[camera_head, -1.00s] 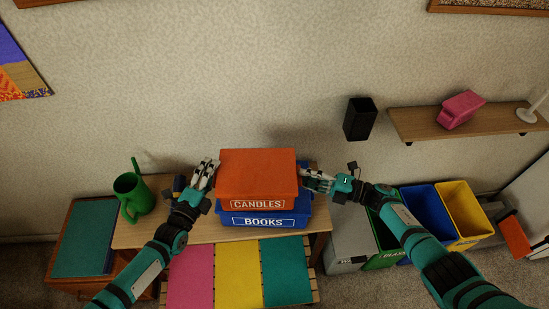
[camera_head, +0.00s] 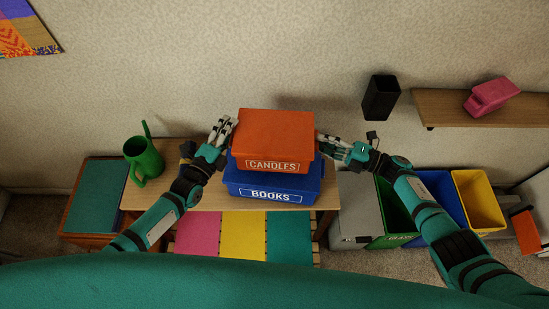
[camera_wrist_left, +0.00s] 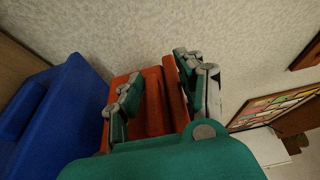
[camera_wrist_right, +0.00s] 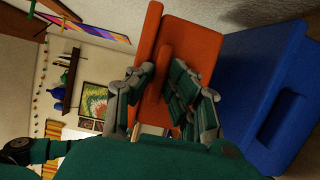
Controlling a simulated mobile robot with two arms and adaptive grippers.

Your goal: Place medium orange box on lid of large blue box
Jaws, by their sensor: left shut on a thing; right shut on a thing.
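The medium orange box (camera_head: 272,139), labelled CANDLES, is upright between my two hands, over the large blue box (camera_head: 270,183), labelled BOOKS. Whether it touches the blue lid cannot be told. My left gripper (camera_head: 218,138) is shut on its left side, and my right gripper (camera_head: 338,150) is shut on its right side. In the left wrist view, the fingers (camera_wrist_left: 160,90) are around an orange part (camera_wrist_left: 153,100), with the blue box (camera_wrist_left: 62,115) to the left. In the right wrist view, the fingers (camera_wrist_right: 165,95) grip the orange box (camera_wrist_right: 190,45), with the blue box (camera_wrist_right: 265,75) beside it.
The blue box stands on a wooden table (camera_head: 208,199). A green watering can (camera_head: 145,160) stands to the left. Grey, green, blue and yellow bins (camera_head: 478,202) stand to the right. A black holder (camera_head: 381,97) and a shelf (camera_head: 445,108) are on the wall.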

